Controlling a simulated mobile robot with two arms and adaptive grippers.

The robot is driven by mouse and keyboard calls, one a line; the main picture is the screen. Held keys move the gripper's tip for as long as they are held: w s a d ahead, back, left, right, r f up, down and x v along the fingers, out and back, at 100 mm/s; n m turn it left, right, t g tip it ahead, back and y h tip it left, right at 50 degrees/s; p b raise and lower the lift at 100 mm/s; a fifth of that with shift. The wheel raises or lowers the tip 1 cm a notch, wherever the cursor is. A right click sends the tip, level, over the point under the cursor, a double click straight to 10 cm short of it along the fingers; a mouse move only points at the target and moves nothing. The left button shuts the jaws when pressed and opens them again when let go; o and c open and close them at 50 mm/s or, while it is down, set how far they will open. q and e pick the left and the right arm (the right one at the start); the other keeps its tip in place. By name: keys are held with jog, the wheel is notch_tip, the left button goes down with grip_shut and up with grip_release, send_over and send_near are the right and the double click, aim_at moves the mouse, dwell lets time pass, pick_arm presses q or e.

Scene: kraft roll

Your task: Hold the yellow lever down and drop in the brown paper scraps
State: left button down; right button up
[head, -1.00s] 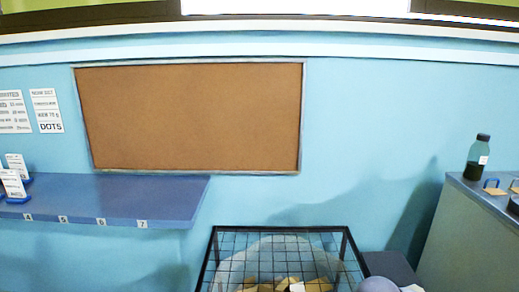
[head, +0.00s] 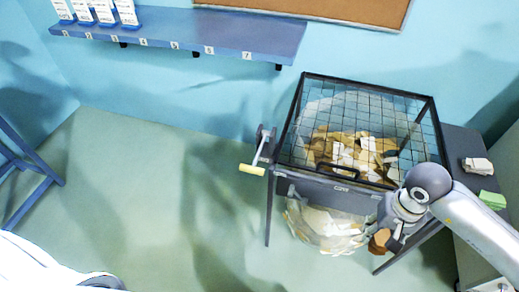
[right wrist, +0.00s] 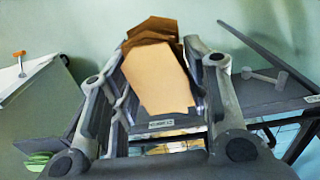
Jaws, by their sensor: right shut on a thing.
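The yellow lever (head: 252,168) is a yellow-handled bar on the left side of a dark bin (head: 290,130) with a wire-mesh top. No gripper is at it. My right gripper (head: 388,236) is at the bin's front right corner. It is shut on a stack of brown paper scraps (right wrist: 158,75), shown between its fingers in the right wrist view; part of the stack also shows in the head view (head: 379,241). More tan and white scraps (head: 350,150) lie inside the bin under the mesh. My left gripper is not in view.
A clear bag (head: 325,228) of pale scraps is under the bin. A side surface at right holds white (head: 477,166) and green (head: 492,199) stacks. A blue shelf (head: 180,30) runs along the wall. The floor left of the bin is clear.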

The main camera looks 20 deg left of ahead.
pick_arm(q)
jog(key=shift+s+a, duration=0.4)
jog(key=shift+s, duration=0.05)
pick_arm(e)
jog(key=w+d+r, duration=0.4)
jog(key=w+r, duration=0.1)
jog(key=w, duration=0.4)
jog(key=shift+w+d, duration=0.4)
jog(key=shift+r, duration=0.1)
